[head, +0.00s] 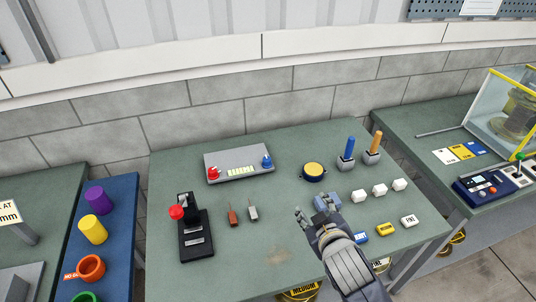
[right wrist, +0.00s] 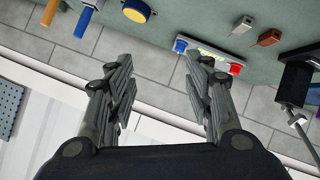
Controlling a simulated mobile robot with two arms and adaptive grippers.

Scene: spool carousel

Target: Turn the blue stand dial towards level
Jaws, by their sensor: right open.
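A grey stand (head: 222,175) lies at the back of the green table, with a blue dial (head: 267,161) at its right end and a red dial (head: 212,173) at its left. A lit yellow-green strip shows between them. My right gripper (head: 317,211) is open above the table, in front of the stand and to its right, apart from the blue dial. In the right wrist view, the blue dial (right wrist: 180,46) and red dial (right wrist: 235,69) show beyond the open, empty fingers (right wrist: 160,66). The dial's angle is too small to read. My left gripper is not in view.
A round yellow-topped button (head: 313,171) and blue and orange levers (head: 346,150) stand right of the stand. A black fixture with a red knob (head: 176,212) stands at left. White blocks (head: 380,190) sit at right.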

